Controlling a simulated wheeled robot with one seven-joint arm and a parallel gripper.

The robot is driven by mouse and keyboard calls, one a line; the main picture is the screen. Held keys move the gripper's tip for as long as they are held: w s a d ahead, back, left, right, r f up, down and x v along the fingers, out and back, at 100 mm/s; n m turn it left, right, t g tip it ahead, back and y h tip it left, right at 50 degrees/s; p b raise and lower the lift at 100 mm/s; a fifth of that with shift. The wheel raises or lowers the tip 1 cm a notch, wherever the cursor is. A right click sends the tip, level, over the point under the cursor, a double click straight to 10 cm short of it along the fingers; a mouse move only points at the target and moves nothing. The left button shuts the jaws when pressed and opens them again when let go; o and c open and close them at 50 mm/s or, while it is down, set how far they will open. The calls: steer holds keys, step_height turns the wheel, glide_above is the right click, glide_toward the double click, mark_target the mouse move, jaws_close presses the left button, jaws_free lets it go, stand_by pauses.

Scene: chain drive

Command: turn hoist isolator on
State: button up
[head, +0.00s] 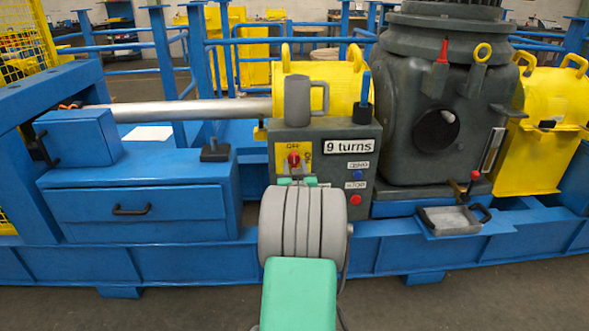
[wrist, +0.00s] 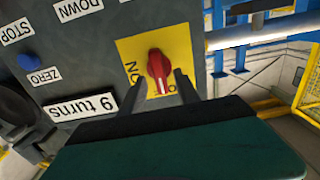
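The hoist isolator is a red knob (head: 293,160) on a yellow plate (head: 281,149) at the upper left of a dark grey control box. In the wrist view, which is upside down, the red knob (wrist: 158,72) has a white mark pointing down toward partly hidden lettering, apparently OFF. ON is printed to its left there. My gripper (wrist: 162,77) is open, its two dark fingers apart on either side of the knob in the picture. I cannot tell whether they touch it. In the head view my gripper (head: 297,182) is just below the knob, mostly hidden by my wrist.
The box carries a "9 turns" sign (head: 349,145), a blue button (head: 358,174) and a red stop button (head: 355,199). A blue drawer cabinet (head: 140,205) is left, a grey gearbox (head: 425,110) right.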

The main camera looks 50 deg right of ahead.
steer(key=shift+w+d, duration=0.35)
steer(key=shift+d, duration=0.05)
jaws_close()
stand_by(0.4)
